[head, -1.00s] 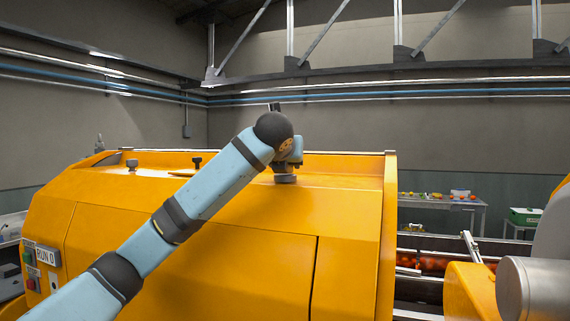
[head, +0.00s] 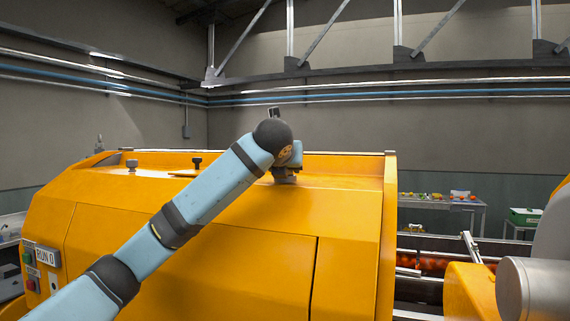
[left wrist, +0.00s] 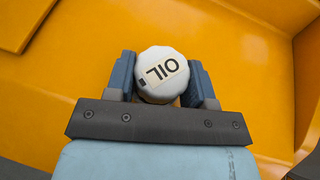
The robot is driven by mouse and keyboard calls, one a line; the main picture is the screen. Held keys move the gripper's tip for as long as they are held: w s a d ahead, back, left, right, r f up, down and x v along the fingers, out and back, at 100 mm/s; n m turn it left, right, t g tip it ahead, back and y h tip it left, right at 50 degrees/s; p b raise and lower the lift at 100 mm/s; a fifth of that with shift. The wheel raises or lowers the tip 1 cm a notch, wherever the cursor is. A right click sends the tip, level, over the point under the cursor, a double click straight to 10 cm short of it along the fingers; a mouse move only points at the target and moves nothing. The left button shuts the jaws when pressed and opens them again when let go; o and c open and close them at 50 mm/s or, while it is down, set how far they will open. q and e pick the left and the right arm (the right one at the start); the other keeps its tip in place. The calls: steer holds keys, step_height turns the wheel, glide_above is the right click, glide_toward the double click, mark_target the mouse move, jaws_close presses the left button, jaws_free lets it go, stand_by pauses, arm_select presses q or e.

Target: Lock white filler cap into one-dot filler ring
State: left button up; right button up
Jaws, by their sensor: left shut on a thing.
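The white filler cap (left wrist: 162,73), with a label reading OIL, sits between the two fingers of my left gripper (left wrist: 161,78) in the left wrist view. The gripper is shut on it. In the head view my left gripper (head: 288,163) is low over the top of the orange machine, just above a grey round fitting (head: 285,179). The cap cannot be made out there, and I cannot tell whether it touches the fitting. No dot marks can be read on any fitting, so the one-dot filler ring cannot be confirmed. My right gripper is not in view.
The orange machine housing (head: 240,265) fills the middle. Two more fittings stand on its top, a grey one (head: 131,165) and a dark one (head: 197,163). A RUN label and buttons are at its left end. A table with fruit stands behind right.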

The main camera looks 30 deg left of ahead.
arm_select(q)
steer(key=shift+r, duration=1.55)
steer(key=shift+f, duration=0.35)
steer(key=shift+f, duration=0.65)
steer(key=shift+f, duration=0.15)
steer(key=shift+f, duration=0.4)
stand_by(0.4)
steer(key=o, duration=1)
